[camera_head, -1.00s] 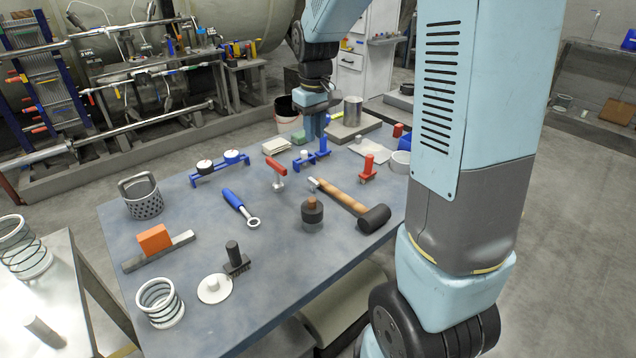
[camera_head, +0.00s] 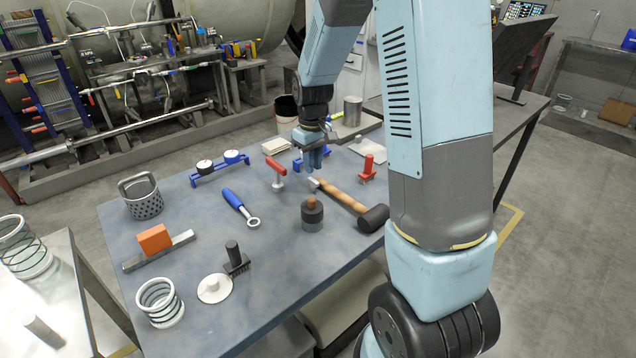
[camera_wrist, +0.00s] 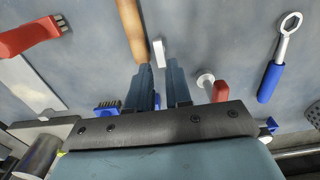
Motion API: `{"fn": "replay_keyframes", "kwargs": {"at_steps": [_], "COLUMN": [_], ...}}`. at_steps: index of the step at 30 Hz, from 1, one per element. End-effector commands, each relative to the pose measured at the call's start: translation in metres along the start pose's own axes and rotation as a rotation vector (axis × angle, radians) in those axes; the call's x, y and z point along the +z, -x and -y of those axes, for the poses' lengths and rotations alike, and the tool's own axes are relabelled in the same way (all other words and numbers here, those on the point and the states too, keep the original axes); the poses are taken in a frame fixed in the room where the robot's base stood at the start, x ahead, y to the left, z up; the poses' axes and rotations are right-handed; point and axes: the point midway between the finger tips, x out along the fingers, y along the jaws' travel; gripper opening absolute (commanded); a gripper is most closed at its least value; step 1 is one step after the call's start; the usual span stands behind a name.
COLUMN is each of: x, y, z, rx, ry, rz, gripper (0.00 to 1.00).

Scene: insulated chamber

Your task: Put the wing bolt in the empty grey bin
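My gripper (camera_head: 314,165) hangs over the far part of the blue-grey table, above a blue fixture (camera_head: 298,160) that it partly hides. In the wrist view its two fingers (camera_wrist: 160,85) are apart with nothing between them. The piece most like a wing bolt is a red-topped part with a pale metal stem (camera_head: 277,174); I cannot be sure of it. It lies left of my gripper in the head view, and right of the fingers in the wrist view (camera_wrist: 218,91). I cannot pick out an empty grey bin for certain; a grey perforated basket (camera_head: 143,198) stands at the table's left.
A wooden-handled mallet (camera_head: 345,197) lies near my gripper, a small pale block (camera_wrist: 160,52) by its handle end.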

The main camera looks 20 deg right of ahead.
Motion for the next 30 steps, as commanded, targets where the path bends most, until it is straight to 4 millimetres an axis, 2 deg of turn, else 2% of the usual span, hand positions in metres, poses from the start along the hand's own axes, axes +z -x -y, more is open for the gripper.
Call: {"fn": "replay_keyframes", "kwargs": {"at_steps": [12, 21, 27, 30], "x": [-0.003, -0.003, -0.003, -0.003], "y": [-0.048, -0.051, -0.051, -0.051], "z": [-0.002, -0.002, -0.002, -0.002], "rx": [-0.001, 0.0, 0.0, 0.0], "ry": [0.001, 0.0, 0.0, 0.0], "rz": [0.003, 0.0, 0.0, 0.0], "gripper": [0.19, 0.19, 0.01, 0.0]}}
